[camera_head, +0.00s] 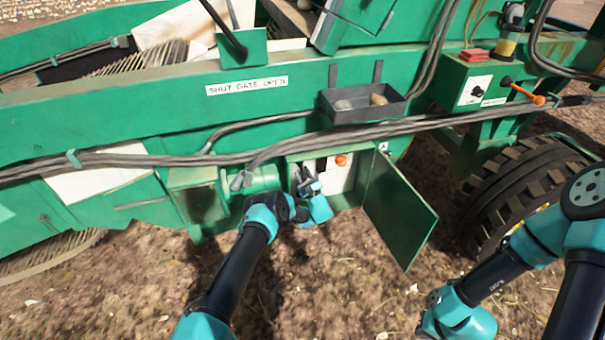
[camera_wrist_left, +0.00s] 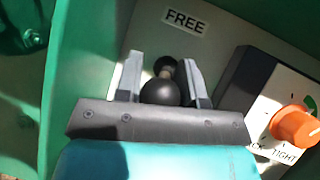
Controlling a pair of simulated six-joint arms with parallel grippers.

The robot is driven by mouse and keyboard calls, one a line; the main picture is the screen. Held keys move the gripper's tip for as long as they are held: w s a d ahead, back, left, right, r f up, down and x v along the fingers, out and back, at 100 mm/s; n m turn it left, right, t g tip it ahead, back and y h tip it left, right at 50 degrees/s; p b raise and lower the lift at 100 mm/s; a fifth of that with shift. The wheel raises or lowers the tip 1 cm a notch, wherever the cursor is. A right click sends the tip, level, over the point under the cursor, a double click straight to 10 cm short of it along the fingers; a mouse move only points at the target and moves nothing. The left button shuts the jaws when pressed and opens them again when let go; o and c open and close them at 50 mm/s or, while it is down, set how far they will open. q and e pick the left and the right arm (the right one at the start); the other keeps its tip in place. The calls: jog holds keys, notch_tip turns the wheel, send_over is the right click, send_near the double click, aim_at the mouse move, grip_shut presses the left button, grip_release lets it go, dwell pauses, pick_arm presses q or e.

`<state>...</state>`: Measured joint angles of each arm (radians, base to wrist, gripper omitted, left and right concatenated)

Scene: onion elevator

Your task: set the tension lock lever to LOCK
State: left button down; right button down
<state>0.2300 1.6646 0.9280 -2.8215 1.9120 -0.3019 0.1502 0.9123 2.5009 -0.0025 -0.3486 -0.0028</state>
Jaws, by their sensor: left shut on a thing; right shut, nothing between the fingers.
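The tension lock lever shows in the left wrist view as a black ball knob (camera_wrist_left: 160,91) on a short stem. It sits on a grey panel (camera_wrist_left: 225,42), below a white FREE label (camera_wrist_left: 184,20). My left gripper (camera_wrist_left: 162,80) has one finger on each side of the ball and is shut on it. In the head view my left gripper (camera_head: 308,182) is at the open cabinet in the green machine, hiding the lever there.
An orange knob (camera_wrist_left: 294,127) with a TIGHT label is right of the lever; it also shows in the head view (camera_head: 341,160). The cabinet door (camera_head: 400,211) hangs open to the right. Cables (camera_head: 230,157) cross above the cabinet. A large tyre (camera_head: 515,195) stands right.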

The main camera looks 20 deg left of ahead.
pick_arm(q)
jog(key=c, duration=0.8)
grip_release()
jog(key=shift+o, duration=0.2)
